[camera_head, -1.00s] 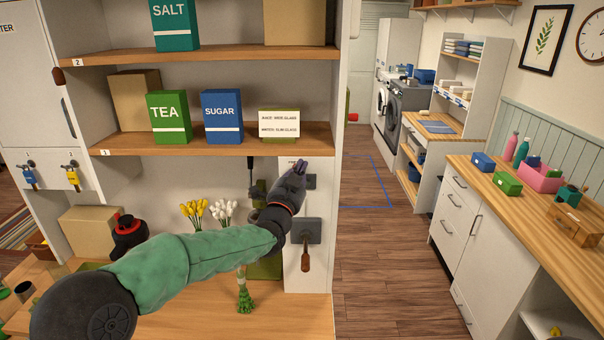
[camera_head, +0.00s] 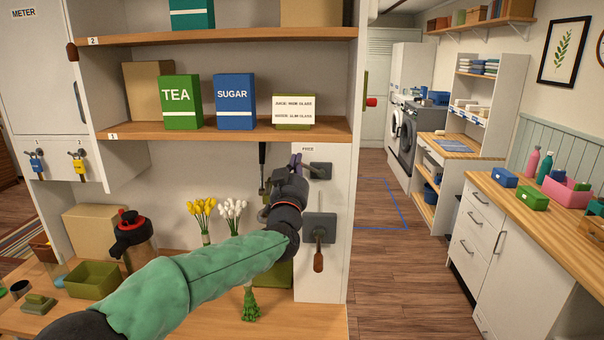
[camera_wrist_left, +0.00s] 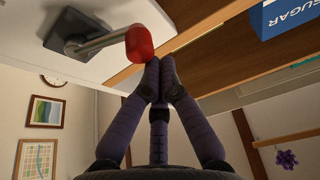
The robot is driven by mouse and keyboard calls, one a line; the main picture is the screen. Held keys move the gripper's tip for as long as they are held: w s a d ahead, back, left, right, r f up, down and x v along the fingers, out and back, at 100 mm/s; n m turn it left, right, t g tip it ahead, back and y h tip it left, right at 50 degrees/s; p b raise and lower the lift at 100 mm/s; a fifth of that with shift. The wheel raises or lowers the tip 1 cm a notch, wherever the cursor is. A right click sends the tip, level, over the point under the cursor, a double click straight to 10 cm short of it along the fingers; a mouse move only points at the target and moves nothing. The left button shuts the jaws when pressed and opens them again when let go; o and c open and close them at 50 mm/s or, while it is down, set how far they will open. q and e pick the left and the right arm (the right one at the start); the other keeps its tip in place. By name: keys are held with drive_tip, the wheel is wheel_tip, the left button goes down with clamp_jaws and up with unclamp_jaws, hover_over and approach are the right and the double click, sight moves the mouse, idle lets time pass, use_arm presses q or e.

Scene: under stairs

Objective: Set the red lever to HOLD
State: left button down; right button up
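The red lever shows in the left wrist view as a red knob (camera_wrist_left: 139,43) on a grey metal arm, fixed to a dark square plate (camera_wrist_left: 75,35). In the head view its grey plate (camera_head: 321,171) is on the white panel (camera_head: 310,275), under a label reading FREE; the red knob is hidden behind my gripper. My left gripper (camera_head: 296,161) is in front of the panel, just left of that plate. In the left wrist view its purple fingertips (camera_wrist_left: 157,70) meet with nothing between them, close beside the knob. I cannot tell whether they touch it. My right gripper is not in view.
A second lever with a brown handle (camera_head: 318,262) hangs from a lower grey plate. The shelf (camera_head: 230,131) with tea and sugar boxes juts out above left. Open floor lies right.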

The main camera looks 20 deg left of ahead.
use_arm(q)
drive_tip(key=f+n+y+b, duration=0.1)
drive_tip(key=n, duration=0.1)
drive_tip(key=a+f+n+y+b, duration=0.1)
drive_tip(key=n, duration=0.1)
drive_tip(key=shift+s+a+f+g+b, duration=0.1)
drive_tip(key=shift+s+f+g+b, duration=0.1)
drive_tip(key=shift+g+b, duration=0.15)
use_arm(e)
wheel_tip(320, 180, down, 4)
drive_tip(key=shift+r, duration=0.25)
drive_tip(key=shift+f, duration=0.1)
